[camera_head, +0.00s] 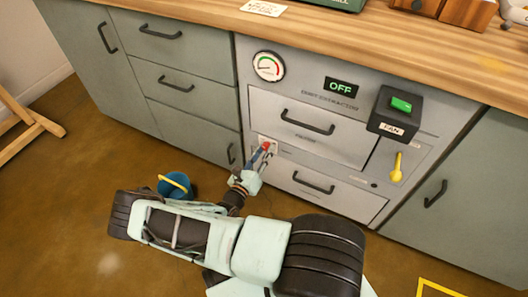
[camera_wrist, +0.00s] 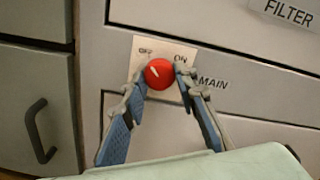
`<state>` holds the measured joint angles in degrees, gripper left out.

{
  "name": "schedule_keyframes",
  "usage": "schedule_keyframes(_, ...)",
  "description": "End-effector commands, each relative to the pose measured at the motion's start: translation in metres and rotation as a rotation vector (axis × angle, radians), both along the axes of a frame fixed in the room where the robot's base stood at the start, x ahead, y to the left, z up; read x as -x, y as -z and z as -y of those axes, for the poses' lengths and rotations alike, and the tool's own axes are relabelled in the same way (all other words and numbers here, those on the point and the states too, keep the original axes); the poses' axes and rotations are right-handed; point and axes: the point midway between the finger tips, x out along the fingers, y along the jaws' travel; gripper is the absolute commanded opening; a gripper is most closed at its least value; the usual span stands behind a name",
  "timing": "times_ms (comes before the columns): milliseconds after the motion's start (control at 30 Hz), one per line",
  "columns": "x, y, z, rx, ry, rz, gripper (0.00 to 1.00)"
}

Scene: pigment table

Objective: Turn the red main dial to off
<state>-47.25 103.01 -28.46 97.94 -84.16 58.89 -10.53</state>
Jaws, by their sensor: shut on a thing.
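The red main dial (camera_wrist: 159,73) sits on a pale plate (camera_wrist: 176,49) marked OFF at left and ON at right, with a MAIN label beside it. Its white pointer mark slants up and to the left, toward the OFF side. My gripper (camera_wrist: 160,78) is shut on the dial, one finger on its left and one on its right. In the head view the dial (camera_head: 266,145) shows small at my gripper (camera_head: 263,152), on the left of the grey dust extractor front. The display (camera_head: 341,87) reads OFF in green.
A fan box with a green switch (camera_head: 401,104) and a yellow lever (camera_head: 397,167) are to the right. A round gauge (camera_head: 268,66) is above the dial. Drawers with dark handles surround it. A blue bucket (camera_head: 178,188) stands on the floor at left.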

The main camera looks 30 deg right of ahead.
Motion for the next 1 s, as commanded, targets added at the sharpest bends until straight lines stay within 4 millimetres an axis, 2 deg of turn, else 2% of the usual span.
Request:
schedule_keyframes(367,0.0,0.001,0.0,0.003,0.0,-0.008,0.03)
schedule_keyframes(400,0.0,0.001,0.0,0.003,0.0,-0.007,0.28)
schedule_keyframes(567,0.0,0.0,0.0,0.003,0.0,-0.006,0.45)
schedule_keyframes(867,0.001,0.0,-0.002,0.002,0.0,-0.004,0.45)
schedule_keyframes(1000,0.011,0.001,-0.015,0.002,-0.001,-0.006,0.45)
